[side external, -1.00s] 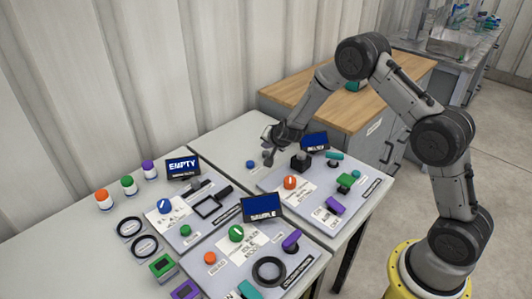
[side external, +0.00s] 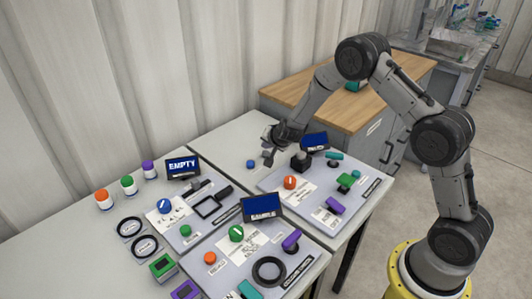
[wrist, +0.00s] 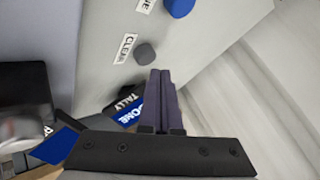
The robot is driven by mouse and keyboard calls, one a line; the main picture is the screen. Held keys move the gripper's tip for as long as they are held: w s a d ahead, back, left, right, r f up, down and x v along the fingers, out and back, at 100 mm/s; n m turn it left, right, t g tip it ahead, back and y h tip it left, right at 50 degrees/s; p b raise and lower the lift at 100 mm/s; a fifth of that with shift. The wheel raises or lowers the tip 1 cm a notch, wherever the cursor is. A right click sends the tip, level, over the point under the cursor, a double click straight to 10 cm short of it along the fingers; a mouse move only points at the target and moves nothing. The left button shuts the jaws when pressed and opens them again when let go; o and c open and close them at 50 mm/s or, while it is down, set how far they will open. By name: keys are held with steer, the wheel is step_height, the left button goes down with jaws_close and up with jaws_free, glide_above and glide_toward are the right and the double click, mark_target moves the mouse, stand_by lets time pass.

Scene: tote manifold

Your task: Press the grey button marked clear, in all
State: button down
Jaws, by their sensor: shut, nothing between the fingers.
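The grey button (wrist: 145,53) is a small round knob on a light grey surface, with a white label reading CLEAR (wrist: 125,48) beside it. My gripper (wrist: 161,74) is shut and empty. In the wrist view its fingertips appear just below and to the right of the grey button; I cannot tell whether they touch it. In the side view my gripper (side external: 269,157) points down near the back of the right-hand panel, and the grey button is hard to make out beneath it.
A blue button (wrist: 180,7) lies beyond the grey one; it also shows in the side view (side external: 250,164). A dark display (side external: 314,142) and an orange knob (side external: 290,182) are close to the right. Other panels with buttons, rings and screens (side external: 262,207) fill the table's front and left.

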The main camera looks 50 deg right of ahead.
steer(key=shift+f, duration=0.1)
steer(key=shift+f, duration=0.3)
steer(key=shift+f, duration=0.5)
stand_by(0.9)
steer(key=shift+r, duration=0.9)
steer(key=shift+r, duration=0.1)
steer(key=shift+r, duration=2.4)
